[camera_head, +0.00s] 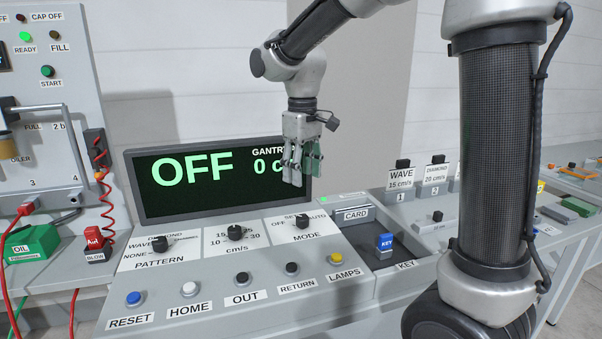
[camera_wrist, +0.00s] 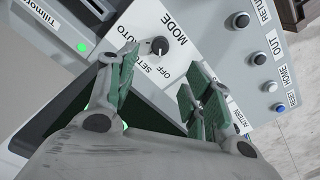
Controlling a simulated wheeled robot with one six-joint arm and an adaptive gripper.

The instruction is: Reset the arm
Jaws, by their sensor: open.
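My gripper (camera_head: 302,160) hangs from my arm in front of the right part of the black display, above the console's knob row. Its green-padded fingers point down and stand apart with nothing between them. In the wrist view my gripper (camera_wrist: 160,100) shows both fingers spread, with the MODE knob (camera_wrist: 159,45) beyond them. The MODE knob (camera_head: 302,222) also shows in the head view, below the fingertips and apart from them. The display (camera_head: 200,200) reads OFF in green, and its right side is partly hidden by the gripper.
The console (camera_head: 215,265) has a blue RESET button (camera_head: 134,298), a white HOME button (camera_head: 190,289) and a yellow LAMPS button (camera_head: 335,258). A blue key (camera_head: 385,241) stands in the right recess. A panel (camera_head: 50,120) with coiled red cable stands left. Air above the console's front is clear.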

